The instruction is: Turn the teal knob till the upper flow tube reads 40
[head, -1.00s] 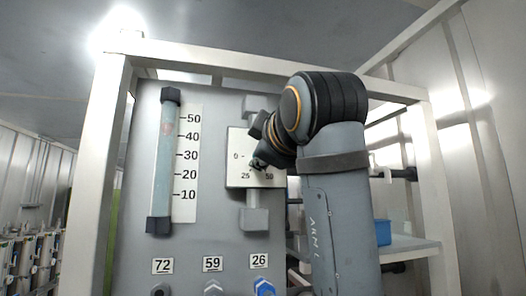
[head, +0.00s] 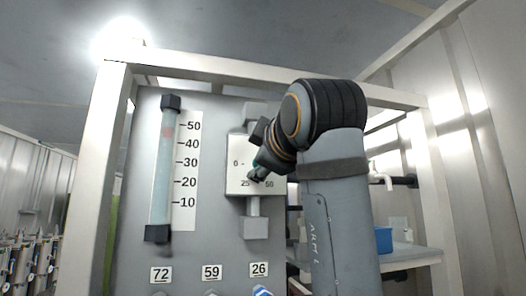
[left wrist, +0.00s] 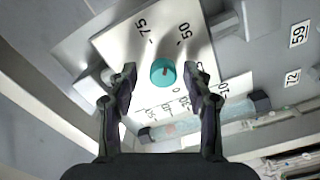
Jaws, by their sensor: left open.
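The teal knob (left wrist: 163,71) sits on a white dial plate (left wrist: 125,45) in the left wrist view. My left gripper (left wrist: 160,76) is open, with one finger on each side of the knob and small gaps between. In the head view my left gripper (head: 257,170) is in front of the dial plate (head: 239,180) and largely hides the knob. The upper flow tube (head: 160,195) stands left of the plate, beside a scale (head: 185,215) marked 10 to 50. Its reddish float (head: 168,132) is between 40 and 50. My right gripper is in neither view.
Labels 72 (head: 161,274), 59 (head: 211,272) and 26 (head: 259,269) are below, with fittings under them. A white frame post (head: 97,170) bounds the panel on the left. A blue bin (head: 383,240) stands on a shelf at the right.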

